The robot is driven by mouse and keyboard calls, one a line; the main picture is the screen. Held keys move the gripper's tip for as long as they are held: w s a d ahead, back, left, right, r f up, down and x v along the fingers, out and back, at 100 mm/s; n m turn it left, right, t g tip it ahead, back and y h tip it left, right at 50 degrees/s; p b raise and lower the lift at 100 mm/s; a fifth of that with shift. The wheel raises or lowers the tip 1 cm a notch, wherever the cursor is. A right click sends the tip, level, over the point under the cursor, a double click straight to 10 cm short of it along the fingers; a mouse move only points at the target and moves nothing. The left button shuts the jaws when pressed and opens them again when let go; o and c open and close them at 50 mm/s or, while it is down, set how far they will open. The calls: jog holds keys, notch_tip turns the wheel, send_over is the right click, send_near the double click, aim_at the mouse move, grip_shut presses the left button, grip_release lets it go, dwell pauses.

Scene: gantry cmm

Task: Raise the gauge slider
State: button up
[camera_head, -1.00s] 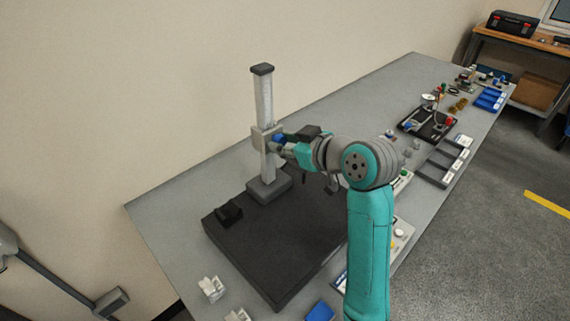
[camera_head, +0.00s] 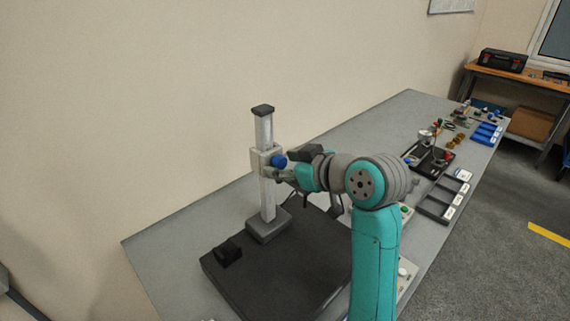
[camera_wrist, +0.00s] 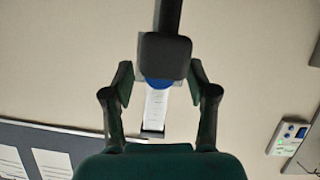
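The gauge column (camera_head: 265,198) stands upright on its foot on a dark plate. The grey gauge slider (camera_head: 263,158) sits on the upper part of the column, below the dark cap. Its blue knob (camera_head: 279,161) faces my gripper (camera_head: 284,174), which is close beside and slightly below it. In the wrist view the two fingers of my gripper (camera_wrist: 160,76) stand apart, on either side of the blue knob (camera_wrist: 158,84). A dark block with a rod hides most of the knob there. Contact between fingers and knob cannot be told.
The black plate (camera_head: 285,275) lies under the column, with a small black block (camera_head: 228,252) on it. Grey trays (camera_head: 444,197) and fixtures line the right side of the bench (camera_head: 170,250). The wall is close behind the column.

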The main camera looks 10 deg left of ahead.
jog(key=v, duration=1.2)
